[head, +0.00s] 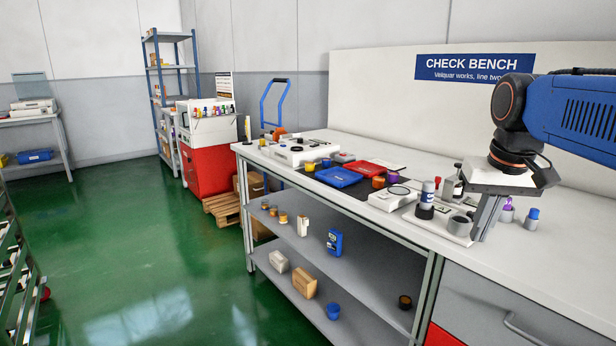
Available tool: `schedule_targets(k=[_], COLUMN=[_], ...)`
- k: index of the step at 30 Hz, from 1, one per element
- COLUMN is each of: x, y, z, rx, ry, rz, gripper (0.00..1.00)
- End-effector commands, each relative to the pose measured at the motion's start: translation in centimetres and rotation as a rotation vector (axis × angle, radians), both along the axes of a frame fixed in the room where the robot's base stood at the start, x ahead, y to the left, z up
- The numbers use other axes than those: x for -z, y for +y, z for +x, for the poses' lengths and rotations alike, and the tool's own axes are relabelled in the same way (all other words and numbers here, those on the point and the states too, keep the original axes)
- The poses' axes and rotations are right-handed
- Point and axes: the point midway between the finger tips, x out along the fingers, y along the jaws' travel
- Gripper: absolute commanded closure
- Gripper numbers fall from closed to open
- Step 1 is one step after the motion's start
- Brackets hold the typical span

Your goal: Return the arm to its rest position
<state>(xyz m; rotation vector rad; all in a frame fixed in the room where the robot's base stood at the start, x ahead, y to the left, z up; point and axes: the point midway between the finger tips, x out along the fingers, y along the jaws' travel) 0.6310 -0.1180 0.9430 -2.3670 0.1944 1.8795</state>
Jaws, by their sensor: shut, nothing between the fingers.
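My blue arm (580,112) reaches in from the right edge above the check bench (560,250). My gripper (480,234) hangs below its dark wrist, pointing down. Its fingers are together and hold nothing that I can see. A white bottle with a blue band (427,190) stands just left of the gripper. The rest of my arm is out of view.
A dark bottle (458,188) stands behind the tray, and small capped bottles (532,217) stand right of the gripper. Blue (338,176) and red (367,169) trays lie further left. A shelf (350,250) below holds several items. Green floor (120,240) is open at left.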

Motion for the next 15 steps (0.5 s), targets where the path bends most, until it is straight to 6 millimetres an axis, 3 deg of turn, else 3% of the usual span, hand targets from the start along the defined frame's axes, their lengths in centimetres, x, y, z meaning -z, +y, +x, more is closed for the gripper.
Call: schedule_targets(k=[6, 15], x=[5.9, 14.5], y=[2.3, 4.2], z=[-5.5, -11.8], rx=[-0.065, -0.143], ry=[-0.066, -0.151], rz=[-0.011, -0.022], gripper=[1.00, 1.00])
